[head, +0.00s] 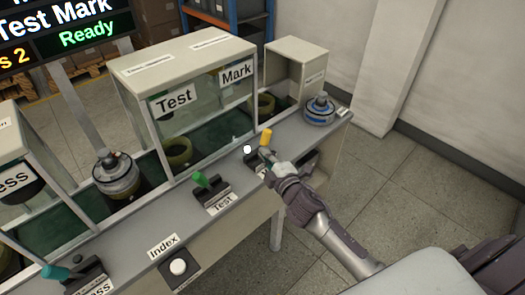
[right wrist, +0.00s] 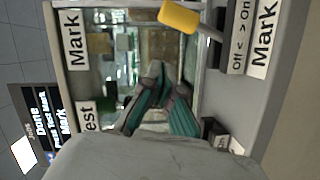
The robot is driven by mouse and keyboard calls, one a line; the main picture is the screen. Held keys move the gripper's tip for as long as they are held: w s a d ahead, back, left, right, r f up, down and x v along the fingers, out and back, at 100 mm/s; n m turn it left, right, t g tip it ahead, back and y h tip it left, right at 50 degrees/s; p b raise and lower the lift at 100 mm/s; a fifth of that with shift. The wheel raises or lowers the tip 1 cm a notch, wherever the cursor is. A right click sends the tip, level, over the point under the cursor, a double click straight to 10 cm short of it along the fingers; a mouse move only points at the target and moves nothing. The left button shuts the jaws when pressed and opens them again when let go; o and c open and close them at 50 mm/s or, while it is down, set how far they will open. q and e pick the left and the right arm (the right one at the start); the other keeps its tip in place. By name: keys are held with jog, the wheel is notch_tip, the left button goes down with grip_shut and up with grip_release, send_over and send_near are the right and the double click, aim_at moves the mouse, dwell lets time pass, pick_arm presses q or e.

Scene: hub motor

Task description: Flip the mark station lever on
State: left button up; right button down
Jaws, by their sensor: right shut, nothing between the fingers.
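The mark station lever has a yellow handle (head: 265,137) and stands up from a dark base on the front ledge of the grey bench. In the right wrist view the yellow handle (right wrist: 178,17) shows at the top, beside a label (right wrist: 262,38) reading "Mark" with On and Off. My right gripper (head: 266,157) is shut and empty, just in front of and below the yellow handle. In the right wrist view its fingertips (right wrist: 168,80) are close together, with a visible gap to the handle. My left gripper is not in view.
A green test lever (head: 200,180) stands to the left, with a white index button (head: 178,267) farther along. Another green lever (head: 55,272) is at the far left. Glass-fronted station housings (head: 190,55) rise behind the ledge. A blue-grey motor (head: 320,110) sits at the right end.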

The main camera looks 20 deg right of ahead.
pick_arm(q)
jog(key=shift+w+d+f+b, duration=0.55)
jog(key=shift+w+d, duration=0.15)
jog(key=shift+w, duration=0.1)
pick_arm(e)
jog(key=s+d, duration=0.1)
jog(key=s, duration=0.5)
jog(key=shift+s, duration=0.4)
jog(key=shift+d, duration=0.1)
